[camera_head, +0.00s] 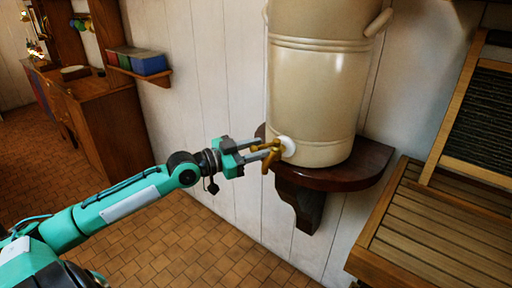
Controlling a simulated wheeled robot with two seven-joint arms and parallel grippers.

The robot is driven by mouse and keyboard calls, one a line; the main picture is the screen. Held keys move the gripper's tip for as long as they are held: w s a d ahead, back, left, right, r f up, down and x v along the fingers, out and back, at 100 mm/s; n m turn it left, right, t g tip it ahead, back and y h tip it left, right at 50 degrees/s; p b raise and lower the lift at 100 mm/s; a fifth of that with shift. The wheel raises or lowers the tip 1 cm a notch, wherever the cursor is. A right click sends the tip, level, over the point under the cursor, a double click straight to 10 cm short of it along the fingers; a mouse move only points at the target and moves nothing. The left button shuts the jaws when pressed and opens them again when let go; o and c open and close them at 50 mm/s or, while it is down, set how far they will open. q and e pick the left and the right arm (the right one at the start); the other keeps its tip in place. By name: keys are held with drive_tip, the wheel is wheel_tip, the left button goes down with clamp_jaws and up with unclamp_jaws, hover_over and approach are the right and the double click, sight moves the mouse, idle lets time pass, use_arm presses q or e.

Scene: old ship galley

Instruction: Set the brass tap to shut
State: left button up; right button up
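The brass tap (275,154) sticks out from a white round collar (287,146) low on the front of a large cream urn (318,90). Its spout points down, and its handle reaches left toward my gripper. My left gripper (265,149) comes in from the left at tap height. Its two grey fingers are apart, with their tips at the tap's handle, which seems to lie between them. I cannot tell whether either finger touches it. My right gripper is not in view.
The urn stands on a dark wooden wall shelf (365,165) with a bracket below. A slatted wooden bench or chair (430,225) is close at the right. A small shelf with coloured boxes (148,64) and a wooden cabinet (105,120) are at the left. The tiled floor is clear.

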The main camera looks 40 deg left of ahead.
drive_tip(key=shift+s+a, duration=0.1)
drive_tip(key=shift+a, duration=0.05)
use_arm(q)
drive_tip(key=c, duration=0.7)
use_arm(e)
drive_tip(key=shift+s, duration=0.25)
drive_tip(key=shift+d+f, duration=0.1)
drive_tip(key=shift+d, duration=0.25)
